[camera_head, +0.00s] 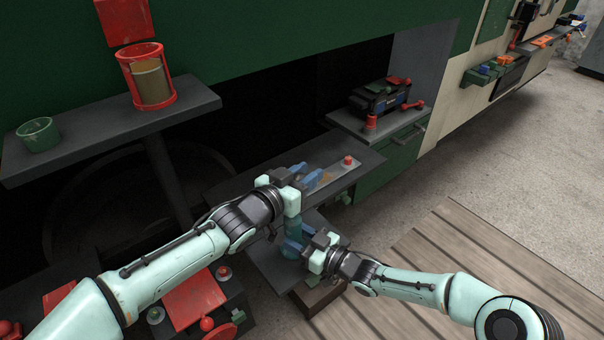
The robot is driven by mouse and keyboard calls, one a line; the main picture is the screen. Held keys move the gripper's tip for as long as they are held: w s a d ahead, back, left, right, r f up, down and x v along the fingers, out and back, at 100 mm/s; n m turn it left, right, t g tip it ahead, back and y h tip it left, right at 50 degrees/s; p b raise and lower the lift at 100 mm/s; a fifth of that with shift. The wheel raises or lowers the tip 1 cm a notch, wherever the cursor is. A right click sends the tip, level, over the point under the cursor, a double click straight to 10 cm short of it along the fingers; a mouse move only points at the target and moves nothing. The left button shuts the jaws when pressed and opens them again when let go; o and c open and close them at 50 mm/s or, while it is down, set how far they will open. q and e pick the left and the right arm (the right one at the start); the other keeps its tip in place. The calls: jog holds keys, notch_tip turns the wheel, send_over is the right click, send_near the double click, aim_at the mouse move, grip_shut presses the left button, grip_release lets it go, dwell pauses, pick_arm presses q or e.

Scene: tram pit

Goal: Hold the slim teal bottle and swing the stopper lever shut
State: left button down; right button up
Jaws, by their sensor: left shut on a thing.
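The slim teal bottle (293,226) shows as a translucent teal cylinder, roughly upright, below my left gripper. Its upper part is hidden behind that gripper. The stopper lever cannot be made out.
A grey shelf (362,172) with a red knob (348,160) lies just beyond my grippers. A red-framed canister (148,78) and green cup (39,135) stand on the left shelf. A dark toolbox (381,98) stands at the back. Open floor (520,130) lies right.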

pick_arm(q)
notch_tip(320, 180, down, 9)
jog(key=w+d+m+g+y, duration=0.2)
jog(key=g+y, duration=0.6)
jog(key=y, duration=0.1)
jog(key=shift+d+f, duration=0.2)
pick_arm(e)
jog(key=shift+f, duration=0.1)
dwell(0.5)
pick_arm(q)
jog(key=c, duration=0.8)
grip_release()
jog(key=shift+d, duration=0.1)
